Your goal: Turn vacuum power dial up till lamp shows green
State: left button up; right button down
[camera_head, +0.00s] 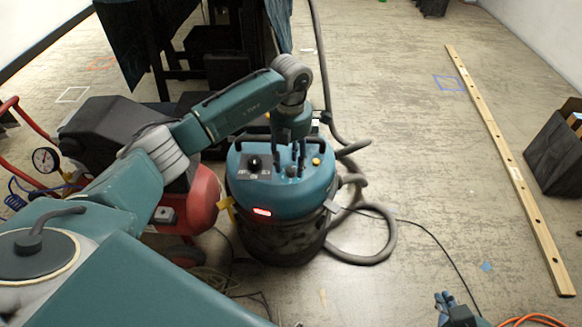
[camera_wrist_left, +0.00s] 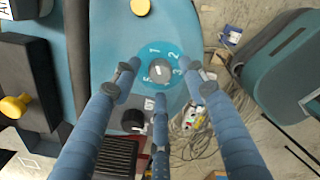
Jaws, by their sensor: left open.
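The vacuum (camera_head: 320,188) has a teal lid on a dark tank. Its lamp (camera_head: 262,211) glows red on the front. In the left wrist view the power dial (camera_wrist_left: 157,70) is a grey knob on a light blue numbered disc; in the head view my fingers largely hide it. My left gripper (camera_head: 296,168) points down over the lid. Its open fingers (camera_wrist_left: 158,88) spread around the dial in the wrist view; I cannot tell whether they touch it. My right gripper (camera_head: 457,310) is partly in view at the bottom edge of the head view, away from the vacuum; its jaws are unclear.
A black knob (camera_head: 254,162) and a yellow button (camera_head: 316,161) sit on the lid near the dial. A grey hose (camera_head: 372,258) curls at the right. A red compressor (camera_head: 203,200) stands close left. A long wooden beam (camera_head: 506,160) lies right; floor between is mostly clear.

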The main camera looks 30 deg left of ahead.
pick_arm(q)
jog(key=shift+f, duration=0.8)
pick_arm(e)
jog(key=shift+w+a+r+t, duration=0.3)
jog(key=shift+w+r+t, duration=0.2)
jog(key=shift+w+r, duration=0.25)
pick_arm(q)
grip_shut()
pick_arm(e)
jog(key=shift+f, duration=0.1)
